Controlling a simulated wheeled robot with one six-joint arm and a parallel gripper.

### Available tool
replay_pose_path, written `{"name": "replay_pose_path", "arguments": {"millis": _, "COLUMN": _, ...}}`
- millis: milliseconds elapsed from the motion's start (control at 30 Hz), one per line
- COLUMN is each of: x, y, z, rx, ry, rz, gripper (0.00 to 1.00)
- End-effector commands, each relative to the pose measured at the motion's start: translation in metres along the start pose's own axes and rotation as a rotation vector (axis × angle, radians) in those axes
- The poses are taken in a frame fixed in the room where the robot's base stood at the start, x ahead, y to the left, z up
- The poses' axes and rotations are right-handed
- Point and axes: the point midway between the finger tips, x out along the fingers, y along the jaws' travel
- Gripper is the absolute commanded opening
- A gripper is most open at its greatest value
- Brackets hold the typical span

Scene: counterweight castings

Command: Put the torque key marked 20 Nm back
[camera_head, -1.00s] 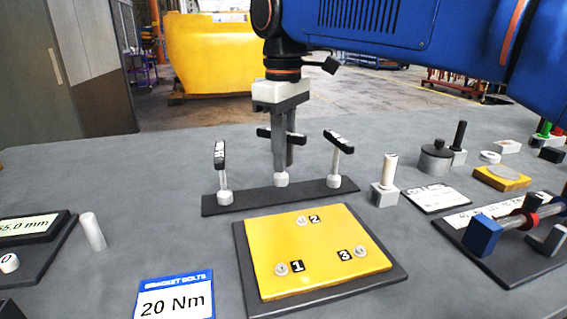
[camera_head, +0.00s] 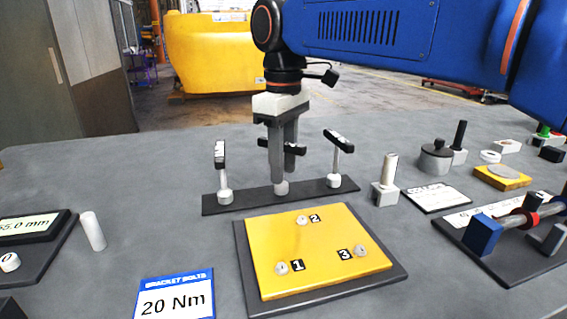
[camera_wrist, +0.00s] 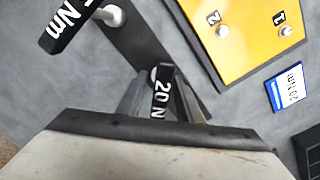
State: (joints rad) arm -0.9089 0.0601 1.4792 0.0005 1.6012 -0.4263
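The torque key marked 20 Nm (camera_wrist: 162,92) has a black handle with white lettering, partly cut off in the wrist view. In the head view its handle (camera_head: 296,149) shows behind my fingers, and its lower end (camera_head: 281,188) is at the middle of the dark rack (camera_head: 308,190). My gripper (camera_head: 283,165) is over that middle place, its fingers parted on either side of the key; they look open. The shaft is mostly hidden by the fingers. Two other black-handled keys stand in the rack, one left (camera_head: 220,160) and one right (camera_head: 340,145).
A yellow plate (camera_head: 325,245) with numbered bolts lies in front of the rack. A "20 Nm" card (camera_head: 174,297) is at front left. A white cylinder (camera_head: 92,231) stands left; a post in a grey block (camera_head: 386,180) stands close to the rack's right end.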

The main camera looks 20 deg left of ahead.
Motion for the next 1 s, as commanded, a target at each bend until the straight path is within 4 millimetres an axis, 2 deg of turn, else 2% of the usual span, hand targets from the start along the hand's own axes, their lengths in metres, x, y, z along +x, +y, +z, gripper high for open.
{"name": "replay_pose_path", "arguments": {"millis": 167, "x": -0.015, "y": 0.000, "z": -0.001, "rx": 0.000, "ry": 0.002, "rz": 0.001, "gripper": 0.33}}
{"name": "replay_pose_path", "arguments": {"millis": 500, "x": -0.079, "y": 0.000, "z": -0.001, "rx": 0.000, "ry": 0.003, "rz": 0.001, "gripper": 0.33}}
{"name": "replay_pose_path", "arguments": {"millis": 700, "x": -0.108, "y": 0.000, "z": -0.001, "rx": 0.000, "ry": 0.001, "rz": 0.001, "gripper": 0.33}}
{"name": "replay_pose_path", "arguments": {"millis": 1000, "x": -0.121, "y": 0.000, "z": 0.000, "rx": 0.000, "ry": 0.000, "rz": 0.000, "gripper": 0.33}}
